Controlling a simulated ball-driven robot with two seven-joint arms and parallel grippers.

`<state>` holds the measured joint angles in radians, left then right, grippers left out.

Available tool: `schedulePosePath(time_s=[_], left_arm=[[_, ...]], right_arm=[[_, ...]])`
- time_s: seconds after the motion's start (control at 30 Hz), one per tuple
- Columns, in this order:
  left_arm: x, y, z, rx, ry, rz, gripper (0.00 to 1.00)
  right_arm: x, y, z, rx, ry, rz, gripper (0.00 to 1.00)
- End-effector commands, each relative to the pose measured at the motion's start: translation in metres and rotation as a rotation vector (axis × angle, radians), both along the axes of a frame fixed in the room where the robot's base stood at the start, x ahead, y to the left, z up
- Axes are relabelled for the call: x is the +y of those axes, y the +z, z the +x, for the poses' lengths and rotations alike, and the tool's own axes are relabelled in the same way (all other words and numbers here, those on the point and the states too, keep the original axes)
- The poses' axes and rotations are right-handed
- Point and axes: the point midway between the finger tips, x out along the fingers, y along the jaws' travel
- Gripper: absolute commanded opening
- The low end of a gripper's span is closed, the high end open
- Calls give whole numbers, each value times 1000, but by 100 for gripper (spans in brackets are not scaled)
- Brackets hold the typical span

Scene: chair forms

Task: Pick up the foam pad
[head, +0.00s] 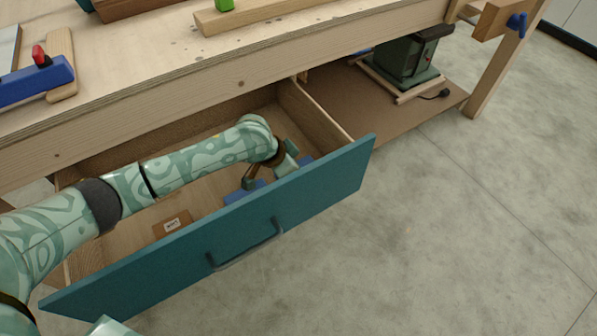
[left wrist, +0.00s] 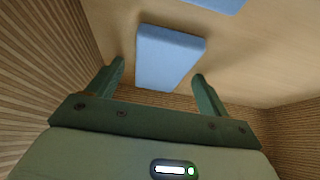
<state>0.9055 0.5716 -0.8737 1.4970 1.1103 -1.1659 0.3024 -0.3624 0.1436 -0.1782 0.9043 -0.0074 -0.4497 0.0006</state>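A light blue foam pad (left wrist: 168,58) lies on the floor of the open drawer in the left wrist view. My left gripper (left wrist: 158,82) is open, with its two green fingers apart on either side of the pad's near end. In the head view my left arm reaches over into the drawer, with the gripper (head: 266,178) low inside. Blue foam (head: 236,196) shows beside it, partly hidden by the gripper and the drawer front. My right gripper is not in view.
A second blue piece (left wrist: 215,3) lies past the pad. The drawer's teal front (head: 320,190) and wooden side (head: 312,108) stand close around my gripper. A brown labelled block (head: 172,226) lies in the drawer's left part. The workbench top (head: 150,70) overhangs the back.

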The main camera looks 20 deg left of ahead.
Motion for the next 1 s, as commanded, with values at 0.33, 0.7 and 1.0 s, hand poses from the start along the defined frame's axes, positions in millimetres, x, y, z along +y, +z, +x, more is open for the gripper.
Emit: schedulePosePath(time_s=[0.33,0.7,1.0], left_arm=[[0,0,0,0,0,0,32],[0,40,1,-10,1,-1,32],[-1,103,0,-8,2,-2,32]], right_arm=[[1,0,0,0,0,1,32],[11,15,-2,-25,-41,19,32],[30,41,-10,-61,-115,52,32]])
